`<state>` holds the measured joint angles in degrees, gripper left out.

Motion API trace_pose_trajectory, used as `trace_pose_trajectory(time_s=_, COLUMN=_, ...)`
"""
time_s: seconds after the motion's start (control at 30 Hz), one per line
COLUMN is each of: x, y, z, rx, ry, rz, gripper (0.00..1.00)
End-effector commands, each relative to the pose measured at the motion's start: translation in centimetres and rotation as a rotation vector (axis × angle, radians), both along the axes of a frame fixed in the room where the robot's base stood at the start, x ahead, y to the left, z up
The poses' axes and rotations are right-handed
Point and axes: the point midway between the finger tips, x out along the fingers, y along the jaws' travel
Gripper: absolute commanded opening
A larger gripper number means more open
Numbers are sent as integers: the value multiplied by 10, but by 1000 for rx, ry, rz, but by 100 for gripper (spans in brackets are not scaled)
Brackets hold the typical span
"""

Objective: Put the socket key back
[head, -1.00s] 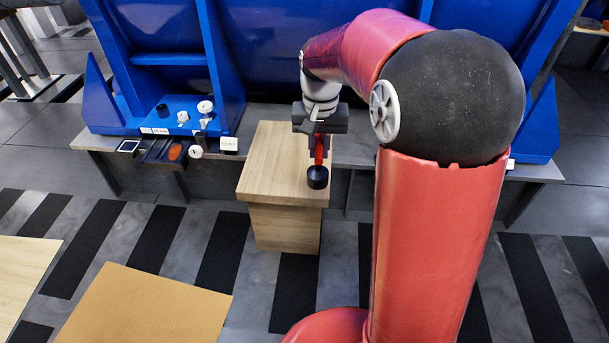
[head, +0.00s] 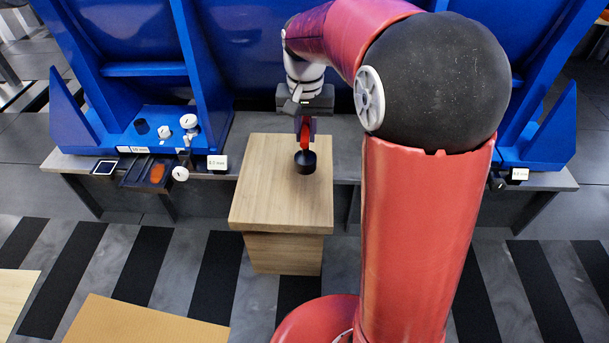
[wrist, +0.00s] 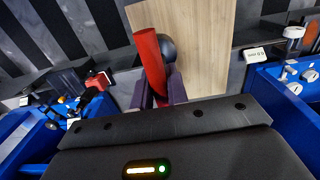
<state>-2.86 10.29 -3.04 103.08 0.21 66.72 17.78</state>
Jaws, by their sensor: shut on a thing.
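My gripper (head: 305,122) is shut on the socket key, a red bar (head: 305,130) with a round black end (head: 305,162). The key hangs below my gripper, black end down, over the back right part of the wooden block's top (head: 262,200). I cannot tell whether it touches the block. In the wrist view my gripper's fingers (wrist: 160,88) hold the red bar (wrist: 150,58), which leans slightly; the black end (wrist: 168,46) shows partly behind it.
A dark tray (head: 132,172) with an orange item (head: 158,173) sits on the grey bench ledge (head: 345,166), left of the block. White knobs (head: 189,121) stand on a blue plate (head: 165,118) behind it. White labels (head: 218,162) mark the ledge. A blue machine frame rises behind.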

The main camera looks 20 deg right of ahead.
Motion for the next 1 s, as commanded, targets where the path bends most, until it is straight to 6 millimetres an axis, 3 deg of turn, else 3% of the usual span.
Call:
trace_pose_trajectory(time_s=0.1, x=0, y=0, z=-35, rx=0, ry=3, rz=0, gripper=0)
trace_pose_trajectory(time_s=0.3, x=0, y=0, z=-76, rx=0, ry=1, rz=0, gripper=0)
trace_pose_trajectory(time_s=0.53, x=0, y=0, z=-95, rx=0, ry=0, rz=0, gripper=0)
trace_pose_trajectory(time_s=0.77, x=0, y=0, z=-128, rx=0, ry=0, rz=0, gripper=0)
trace_pose_trajectory(time_s=1.0, x=1, y=0, z=-131, rx=0, ry=-2, rz=0, gripper=0)
